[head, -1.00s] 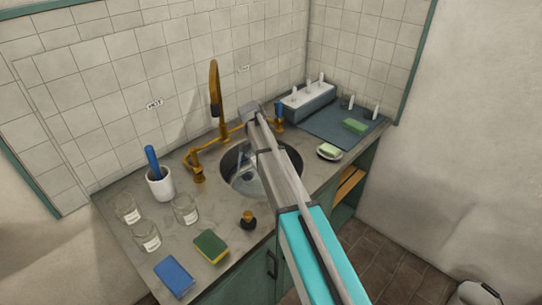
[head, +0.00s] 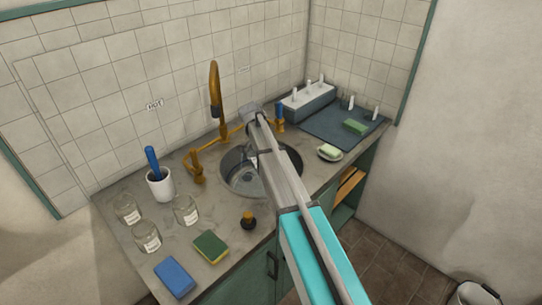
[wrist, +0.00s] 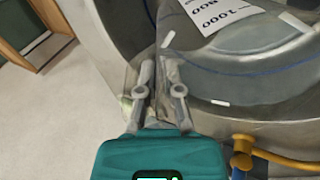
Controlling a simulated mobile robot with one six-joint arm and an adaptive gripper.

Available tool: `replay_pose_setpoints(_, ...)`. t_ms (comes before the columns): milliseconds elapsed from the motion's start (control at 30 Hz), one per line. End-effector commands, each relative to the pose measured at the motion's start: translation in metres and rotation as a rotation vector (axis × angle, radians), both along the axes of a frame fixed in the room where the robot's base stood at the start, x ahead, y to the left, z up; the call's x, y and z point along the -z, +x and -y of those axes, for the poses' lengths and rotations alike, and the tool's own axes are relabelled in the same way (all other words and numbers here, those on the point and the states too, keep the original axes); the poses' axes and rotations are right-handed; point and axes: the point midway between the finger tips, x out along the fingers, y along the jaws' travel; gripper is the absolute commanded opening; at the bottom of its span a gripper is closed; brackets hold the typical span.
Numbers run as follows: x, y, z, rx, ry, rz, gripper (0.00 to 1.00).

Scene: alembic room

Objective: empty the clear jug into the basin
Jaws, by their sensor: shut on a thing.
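The clear jug (wrist: 222,14) shows in the wrist view as see-through glass with a white label of printed numbers, tilted in that picture. My gripper (wrist: 160,78) is shut on the jug's edge or handle; which part I cannot tell. The basin (head: 234,185) is a round metal sink set in the counter. In the head view my arm crosses over it and hides its right part, my fingers and most of the jug; a small pale patch shows beside the arm inside the basin. I cannot tell how much liquid is in the jug.
A brass tap (head: 214,95) rises behind the basin. A white cup with a blue-handled brush (head: 160,184), several glass jars (head: 186,210), a sponge (head: 211,247) and a blue block (head: 174,277) stand left. A soap dish (head: 329,153) and grey mat (head: 325,128) lie right.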

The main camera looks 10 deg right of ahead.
Motion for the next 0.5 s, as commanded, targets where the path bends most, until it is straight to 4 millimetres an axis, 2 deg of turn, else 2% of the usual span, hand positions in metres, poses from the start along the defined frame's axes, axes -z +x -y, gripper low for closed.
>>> replay_pose_setpoints(500,-0.0060,-0.0026,0.0008,0.001,0.260,0.179,0.00)
